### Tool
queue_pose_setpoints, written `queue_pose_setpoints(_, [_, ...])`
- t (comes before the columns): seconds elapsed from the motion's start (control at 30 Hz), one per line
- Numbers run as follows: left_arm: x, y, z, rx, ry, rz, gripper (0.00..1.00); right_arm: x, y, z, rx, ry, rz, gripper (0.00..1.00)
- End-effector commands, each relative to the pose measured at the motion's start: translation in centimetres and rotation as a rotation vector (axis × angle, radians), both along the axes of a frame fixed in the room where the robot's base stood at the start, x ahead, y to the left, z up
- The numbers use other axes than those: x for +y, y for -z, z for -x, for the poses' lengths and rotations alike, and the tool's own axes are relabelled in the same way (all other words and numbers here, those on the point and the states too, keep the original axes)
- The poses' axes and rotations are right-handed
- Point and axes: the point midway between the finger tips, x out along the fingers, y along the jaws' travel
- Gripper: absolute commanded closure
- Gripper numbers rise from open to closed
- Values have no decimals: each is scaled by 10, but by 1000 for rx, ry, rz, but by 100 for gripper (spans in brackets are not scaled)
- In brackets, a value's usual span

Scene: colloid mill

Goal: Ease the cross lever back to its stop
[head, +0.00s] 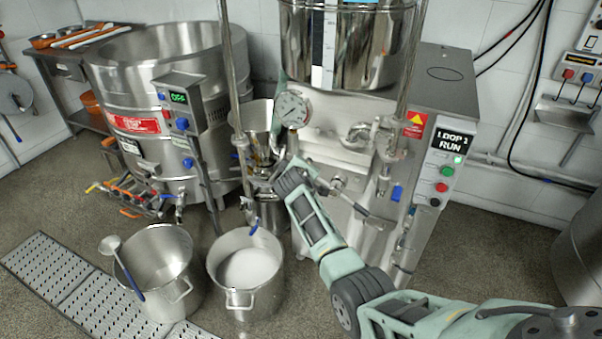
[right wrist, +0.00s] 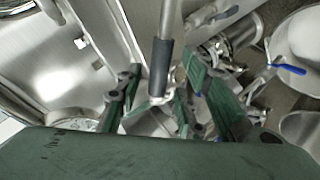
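The cross lever, a pale metal rod with a dark grip (right wrist: 160,68), shows in the right wrist view. It comes down from the top edge and its grip ends between my right gripper's green fingers (right wrist: 155,100). The fingers stand apart on either side of the grip, with gaps visible; I see no clear contact. In the head view my right arm reaches from the lower right to the front of the steel mill (head: 345,160), and its gripper (head: 283,167) is small and partly hidden among the fittings beside the gauge (head: 292,110). My left gripper is not in view.
Two steel pots stand on the floor, one with a ladle (head: 112,246), the other holding white liquid (head: 250,268). A large kettle (head: 150,75) stands at left. A panel reading LOOP 1 RUN (head: 455,142) is right of the lever area. Pipes and valves crowd the mill front.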

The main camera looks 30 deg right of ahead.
Motion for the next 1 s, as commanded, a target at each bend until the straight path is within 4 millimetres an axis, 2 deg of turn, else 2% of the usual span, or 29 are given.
queue_pose_setpoints(0.6, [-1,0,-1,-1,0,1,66,43,-44,67,0,-2,-2,65])
queue_pose_setpoints(0.8, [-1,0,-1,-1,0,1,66,51,-52,79,1,-3,0,65])
queue_pose_setpoints(1.0, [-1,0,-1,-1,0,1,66,52,-54,81,2,-2,0,65])
